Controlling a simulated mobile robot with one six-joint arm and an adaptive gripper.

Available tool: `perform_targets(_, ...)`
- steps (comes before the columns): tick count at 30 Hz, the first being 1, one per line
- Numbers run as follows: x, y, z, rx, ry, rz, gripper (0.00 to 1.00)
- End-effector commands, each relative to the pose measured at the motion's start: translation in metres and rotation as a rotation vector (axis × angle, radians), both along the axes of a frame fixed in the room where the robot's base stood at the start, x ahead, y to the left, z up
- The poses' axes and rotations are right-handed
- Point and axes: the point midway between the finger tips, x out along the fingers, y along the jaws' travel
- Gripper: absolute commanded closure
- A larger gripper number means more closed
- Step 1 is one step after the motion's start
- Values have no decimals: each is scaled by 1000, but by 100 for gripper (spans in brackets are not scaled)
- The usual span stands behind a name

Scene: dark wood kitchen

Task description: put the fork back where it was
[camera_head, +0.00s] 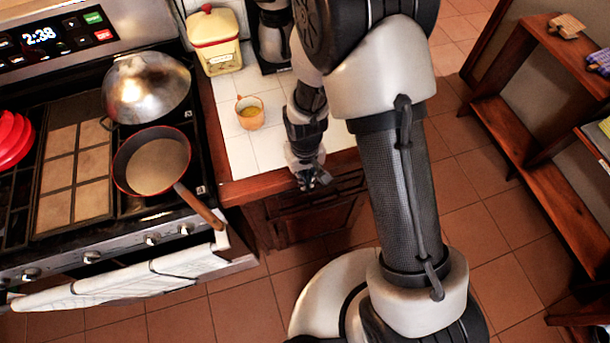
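No fork can be made out in the head view. My gripper (318,180) hangs at the front edge of the white tiled counter (240,157), above a dark wooden cabinet front (305,225). It is small and dark here, and I cannot tell whether its fingers are open or shut, or whether they hold anything. My arm hides part of the counter and of the cabinet.
An orange cup (250,113) and a cream canister with a red lid (214,40) stand on the counter. Left is a stove with a pan (155,165), its handle jutting out, and a metal dome (147,88). A wooden shelf (540,165) stands right. Tiled floor between is clear.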

Motion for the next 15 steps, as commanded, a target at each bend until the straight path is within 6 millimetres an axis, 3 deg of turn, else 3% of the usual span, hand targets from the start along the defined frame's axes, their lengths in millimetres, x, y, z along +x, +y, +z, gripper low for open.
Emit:
perform_targets(8, 0, 0, 0, 0, 0, 0, 74)
perform_targets(15, 0, 0, 0, 0, 1, 0, 74)
